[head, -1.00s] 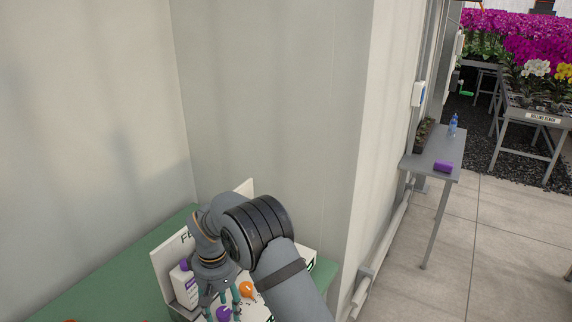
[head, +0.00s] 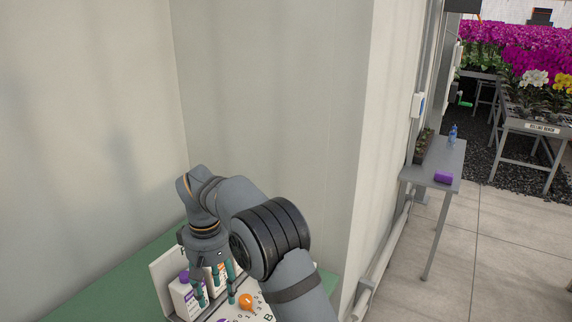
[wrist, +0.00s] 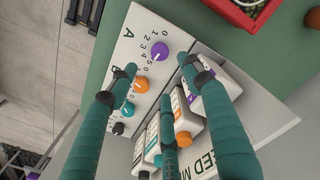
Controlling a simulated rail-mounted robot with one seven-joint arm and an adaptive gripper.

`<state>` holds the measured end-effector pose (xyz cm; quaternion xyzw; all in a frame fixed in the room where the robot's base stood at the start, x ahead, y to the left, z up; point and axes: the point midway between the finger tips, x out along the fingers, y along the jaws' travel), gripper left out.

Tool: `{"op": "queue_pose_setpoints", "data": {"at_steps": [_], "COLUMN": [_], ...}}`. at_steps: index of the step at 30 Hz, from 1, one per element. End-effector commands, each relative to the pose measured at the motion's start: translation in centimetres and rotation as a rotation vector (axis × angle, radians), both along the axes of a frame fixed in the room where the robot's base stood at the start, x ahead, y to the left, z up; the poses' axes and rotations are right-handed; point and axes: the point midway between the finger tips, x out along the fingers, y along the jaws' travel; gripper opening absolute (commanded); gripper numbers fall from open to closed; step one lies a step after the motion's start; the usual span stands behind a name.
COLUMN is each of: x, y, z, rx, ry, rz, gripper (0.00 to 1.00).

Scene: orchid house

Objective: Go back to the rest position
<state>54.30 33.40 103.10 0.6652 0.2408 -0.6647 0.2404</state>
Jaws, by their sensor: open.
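My gripper (head: 216,296) is open and empty, with its teal fingers pointing down above the feed mixer panel; its fingers also show in the wrist view (wrist: 160,86). The white panel (wrist: 122,48) carries a purple knob (wrist: 160,50), an orange knob (wrist: 140,84), a teal knob (wrist: 128,108) and a dark knob (wrist: 118,129). Several white bottles stand beside the knobs, partly hidden by the fingers. One bottle (head: 181,296) with a purple cap is left of the fingers in the head view. The orange knob (head: 246,301) shows right of the fingers.
The panel stands on a green bench (head: 125,281) in a corner of pale walls (head: 275,90). A red tray (wrist: 236,14) is at the wrist view's upper right. A grey side table (head: 435,160) holds a purple block (head: 443,176) and a blue bottle (head: 452,134). Open floor lies right.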

Motion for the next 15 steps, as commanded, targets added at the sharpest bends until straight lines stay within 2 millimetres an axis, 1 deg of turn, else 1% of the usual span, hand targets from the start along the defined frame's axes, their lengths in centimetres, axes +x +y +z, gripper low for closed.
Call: {"op": "queue_pose_setpoints", "data": {"at_steps": [3, 15], "x": [-0.1, -0.1], "y": [-0.1, -0.1], "z": [-2.5, -11.3], "rx": [-0.007, -0.004], "ry": [0.006, 0.005], "rz": [0.002, 0.001], "gripper": [0.49, 0.49]}}
